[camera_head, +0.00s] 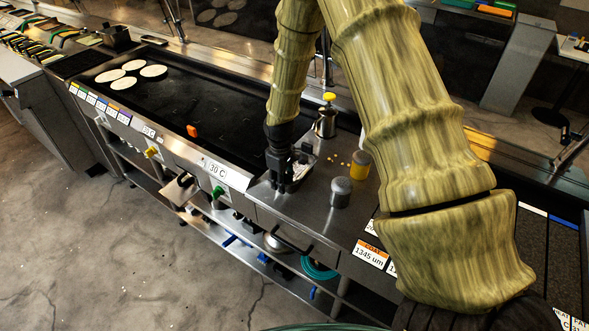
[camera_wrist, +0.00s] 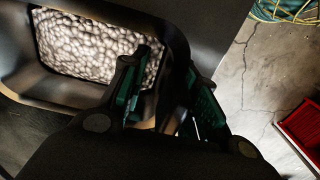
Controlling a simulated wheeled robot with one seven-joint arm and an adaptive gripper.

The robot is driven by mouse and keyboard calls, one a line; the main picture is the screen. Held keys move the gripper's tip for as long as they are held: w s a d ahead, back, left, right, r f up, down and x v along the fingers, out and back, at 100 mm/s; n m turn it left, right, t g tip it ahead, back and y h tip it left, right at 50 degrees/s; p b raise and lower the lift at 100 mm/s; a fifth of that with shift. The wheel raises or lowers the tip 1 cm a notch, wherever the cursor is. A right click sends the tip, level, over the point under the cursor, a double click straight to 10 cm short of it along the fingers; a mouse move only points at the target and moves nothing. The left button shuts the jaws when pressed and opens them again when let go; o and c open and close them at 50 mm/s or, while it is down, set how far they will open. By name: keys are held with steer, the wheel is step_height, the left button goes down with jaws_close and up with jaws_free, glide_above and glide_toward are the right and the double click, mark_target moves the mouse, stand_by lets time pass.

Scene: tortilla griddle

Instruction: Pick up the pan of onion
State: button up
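The pan of onion is a dark metal pan (camera_wrist: 62,90) filled with small whitish pieces (camera_wrist: 95,45) in the wrist view. In the head view the pan (camera_head: 303,160) stands on the steel counter, partly hidden behind my gripper (camera_head: 283,186). My gripper (camera_wrist: 168,78) points down at the pan's near side wall. One green-padded finger is inside the pan over the pieces and the other is outside the wall. The fingers look apart, with the rim between them; whether they touch the wall is not clear.
A black griddle (camera_head: 200,105) with several pale tortillas (camera_head: 120,75) lies left of the pan. A grey-lidded shaker (camera_head: 340,192), a yellow container (camera_head: 360,165) and a metal pitcher (camera_head: 325,122) stand close by. Loose yellow bits lie beside the pan. A red crate (camera_wrist: 305,130) is on the floor.

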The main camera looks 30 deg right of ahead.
steer(key=shift+c, duration=0.3)
jaws_close()
steer(key=shift+r, duration=0.15)
